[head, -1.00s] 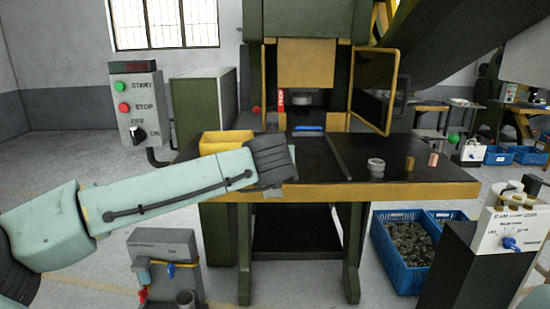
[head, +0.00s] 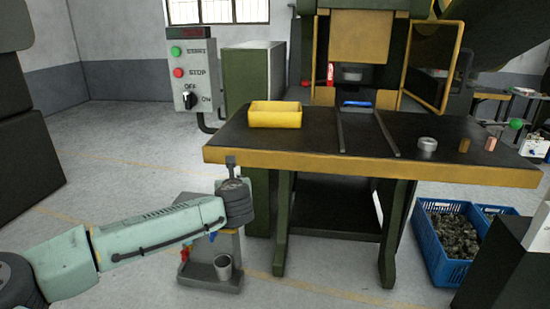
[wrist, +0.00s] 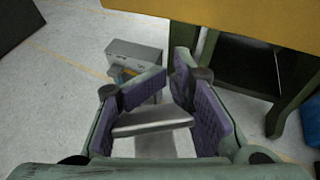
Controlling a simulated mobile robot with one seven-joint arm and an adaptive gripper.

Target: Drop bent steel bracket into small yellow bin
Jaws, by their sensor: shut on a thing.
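The small yellow bin (head: 275,119) stands upright near the left end of the dark tabletop in the head view. It is not seen in the wrist view. In the wrist view my gripper (wrist: 168,88) is shut on the bent steel bracket (wrist: 152,121), a pale grey metal piece lying across between the purple finger pads. Part of the bracket is hidden by the fingers.
The press table (head: 350,166) has a yellow front edge. A grey ring (head: 427,144) and small copper-coloured cylinders stand at its right. A grey pedestal box (head: 205,262) is on the floor near my arm's end. A blue crate (head: 437,252) stands under the table's right side.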

